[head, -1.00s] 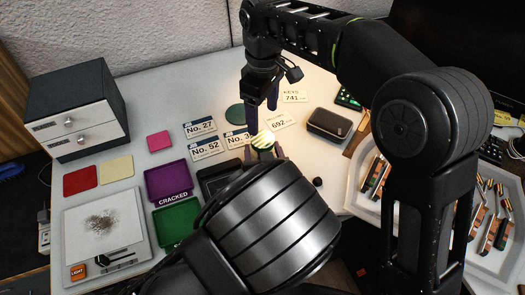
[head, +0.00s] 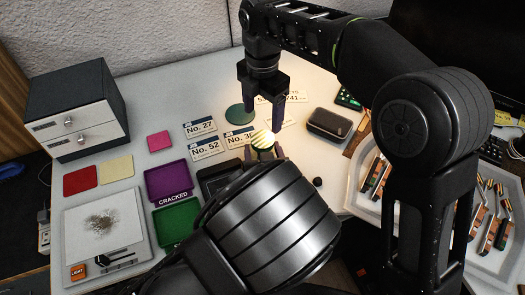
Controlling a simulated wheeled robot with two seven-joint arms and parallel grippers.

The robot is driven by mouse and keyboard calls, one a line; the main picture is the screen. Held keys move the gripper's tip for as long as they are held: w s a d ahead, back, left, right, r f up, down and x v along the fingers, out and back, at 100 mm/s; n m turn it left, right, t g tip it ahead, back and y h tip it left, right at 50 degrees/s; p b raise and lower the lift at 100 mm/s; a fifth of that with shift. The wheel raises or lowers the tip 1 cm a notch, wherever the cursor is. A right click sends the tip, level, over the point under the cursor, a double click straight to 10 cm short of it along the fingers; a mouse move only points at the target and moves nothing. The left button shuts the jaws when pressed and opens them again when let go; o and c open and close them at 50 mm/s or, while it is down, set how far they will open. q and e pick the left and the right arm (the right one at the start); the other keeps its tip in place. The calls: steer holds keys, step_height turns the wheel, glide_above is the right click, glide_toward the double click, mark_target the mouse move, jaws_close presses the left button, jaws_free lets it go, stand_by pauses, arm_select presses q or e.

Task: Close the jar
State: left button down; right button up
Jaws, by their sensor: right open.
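A small round jar (head: 262,143) with a pale striped top shows near the middle of the table. The top is brightly lit, and I cannot tell the lid from the jar body. My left gripper (head: 264,155) comes from below, with one finger on each side of the jar, and seems shut on it. Its forearm hides the jar's lower part. My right gripper (head: 262,117) points down just above the jar, with its fingers apart and nothing seen between them. A flat green disc (head: 239,115) lies behind, to the left.
Number cards, among them No. 52 (head: 206,147), lie around the jar. A dark case (head: 329,124) is at right. A purple tray (head: 168,181) and a green tray (head: 178,224) are at left. A white tray (head: 353,190) of piano parts stands at far right.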

mark_target(262, 139)
steer(key=shift+f, duration=0.15)
steer(key=shift+f, duration=3.85)
